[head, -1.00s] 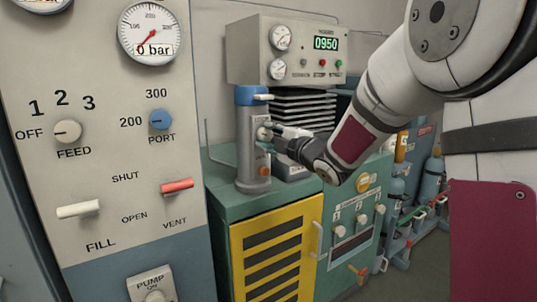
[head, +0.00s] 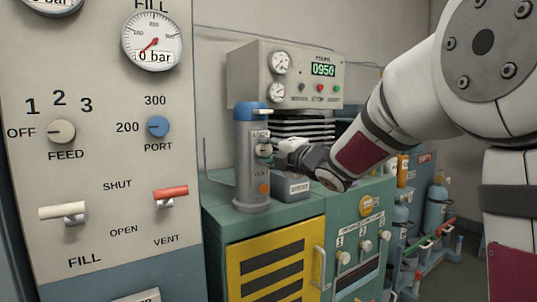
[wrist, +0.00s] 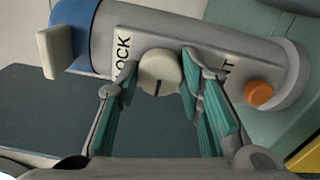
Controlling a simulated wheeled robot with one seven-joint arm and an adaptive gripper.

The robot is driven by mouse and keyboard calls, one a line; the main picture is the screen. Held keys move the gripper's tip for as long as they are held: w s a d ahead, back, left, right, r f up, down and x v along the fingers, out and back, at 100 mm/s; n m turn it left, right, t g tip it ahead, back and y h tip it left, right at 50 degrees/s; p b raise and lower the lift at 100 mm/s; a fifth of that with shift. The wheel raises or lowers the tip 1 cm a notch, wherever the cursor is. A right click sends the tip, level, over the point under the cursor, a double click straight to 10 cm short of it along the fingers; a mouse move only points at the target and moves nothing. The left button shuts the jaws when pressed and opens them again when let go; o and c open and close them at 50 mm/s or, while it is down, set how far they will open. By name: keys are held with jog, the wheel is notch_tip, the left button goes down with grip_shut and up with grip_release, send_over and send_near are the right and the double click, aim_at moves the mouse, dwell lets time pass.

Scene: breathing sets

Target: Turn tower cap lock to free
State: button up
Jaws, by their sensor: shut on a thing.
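The tower (head: 251,165) is a grey upright cylinder with a blue cap (head: 250,114) and a pale lever on the cap. Its pale round lock knob (head: 264,150) sits below a label reading LOCK. In the wrist view the tower lies sideways, and the knob (wrist: 160,73) carries a dark line pointing down the picture. My gripper (wrist: 160,70) has its teal-padded fingers on either side of the knob, shut on it. In the head view my gripper (head: 276,151) reaches the tower from the right; its fingertips are hard to make out there.
An orange knob (head: 263,188) marked VENT sits lower on the tower. Behind stands a gauge box (head: 300,75) reading 0950. The tower stands on a green cabinet (head: 215,205) with a yellow louvred door. A control panel (head: 100,190) fills the left.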

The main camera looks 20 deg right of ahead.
jog(key=shift+a, duration=0.1)
jog(key=o, duration=1.2)
jog(key=shift+c, duration=0.2)
jog(key=shift+s, duration=0.1)
jog(key=shift+s+d, duration=0.25)
jog(key=shift+s, duration=0.05)
jog(key=v, duration=1.1)
